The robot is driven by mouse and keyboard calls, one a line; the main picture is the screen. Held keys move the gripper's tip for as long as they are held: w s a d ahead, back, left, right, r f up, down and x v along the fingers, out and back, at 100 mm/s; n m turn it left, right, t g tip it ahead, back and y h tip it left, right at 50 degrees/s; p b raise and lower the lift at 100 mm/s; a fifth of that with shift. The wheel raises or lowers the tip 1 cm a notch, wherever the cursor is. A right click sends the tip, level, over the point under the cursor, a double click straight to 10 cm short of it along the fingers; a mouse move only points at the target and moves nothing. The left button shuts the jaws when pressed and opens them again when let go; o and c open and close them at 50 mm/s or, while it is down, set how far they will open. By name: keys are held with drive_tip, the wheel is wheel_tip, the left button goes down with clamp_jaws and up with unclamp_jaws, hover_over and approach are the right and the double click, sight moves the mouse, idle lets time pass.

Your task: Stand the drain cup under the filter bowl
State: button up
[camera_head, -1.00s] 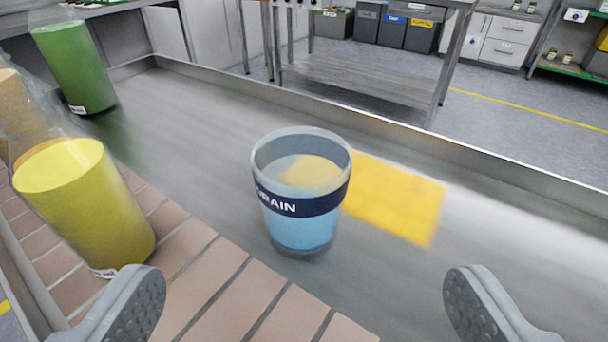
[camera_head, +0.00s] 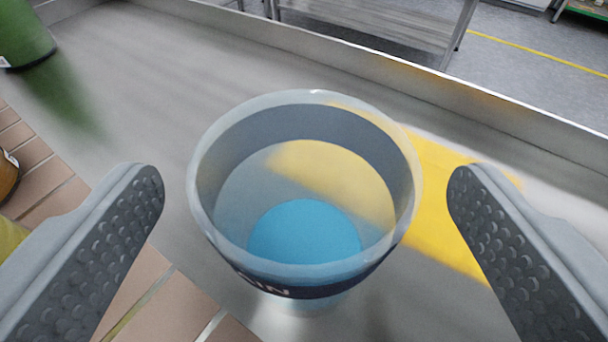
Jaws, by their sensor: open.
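The drain cup (camera_head: 303,280) is a clear cup with a dark lettered band and blue at its bottom. It stands upright on the grey metal surface, in the middle of the view. My gripper (camera_head: 306,190) is open, with one ridged grey finger on each side of the cup. There is a visible gap between each finger and the cup. The filter bowl is not recognisable in this view.
A yellow patch (camera_head: 445,205) lies on the metal surface (camera_head: 160,110) right of the cup. A green cylinder (camera_head: 22,35) stands at the upper left. Tan tiles (camera_head: 150,295) lie at the lower left. A raised metal rim (camera_head: 400,75) runs along the far side.

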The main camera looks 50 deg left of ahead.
drive_tip(key=shift+w+a+f, duration=0.1)
drive_tip(key=shift+w+a, duration=0.05)
drive_tip(key=shift+a, duration=0.1)
drive_tip(key=c, duration=1.2)
wheel_tip(320, 180, up, 10)
drive_tip(key=shift+r, duration=0.1)
